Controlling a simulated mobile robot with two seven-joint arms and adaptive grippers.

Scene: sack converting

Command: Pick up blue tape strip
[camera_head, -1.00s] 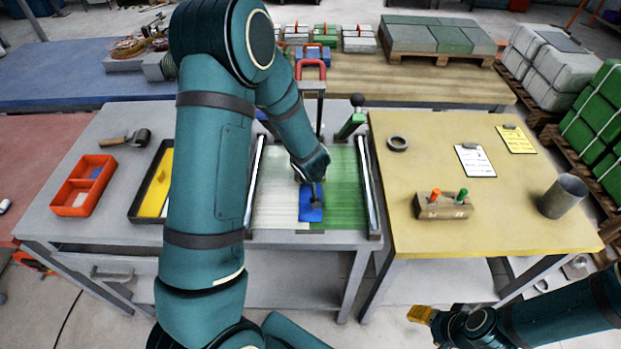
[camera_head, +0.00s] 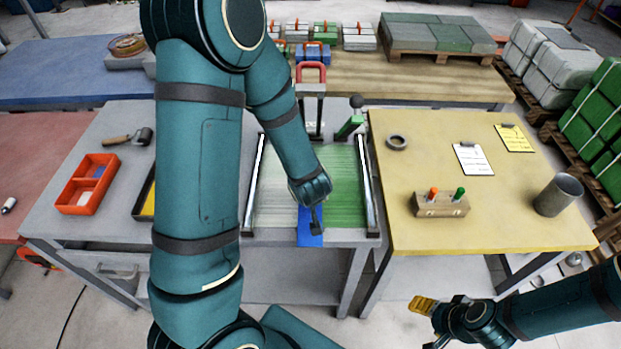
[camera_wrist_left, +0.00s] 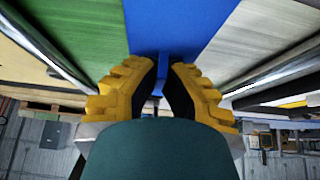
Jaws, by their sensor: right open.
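The blue tape strip (camera_head: 305,238) lies along the middle of the slatted bed, between its pale half and its green half. Its near end reaches past the bed's front edge. My left gripper (camera_head: 317,226) points down at the strip in the head view. In the left wrist view, the yellow-padded fingers (camera_wrist_left: 167,70) are close together with the blue strip (camera_wrist_left: 180,22) running between and behind them. They appear shut on it, though the contact is partly hidden. My right gripper (camera_head: 428,322) is open and empty, low in front of the yellow table.
The orange bin (camera_head: 72,208) and dark tray (camera_head: 141,205) are left. The yellow table (camera_head: 520,225) holds a tape roll (camera_head: 396,142), wooden pen block (camera_head: 440,209) and metal cup (camera_head: 556,197).

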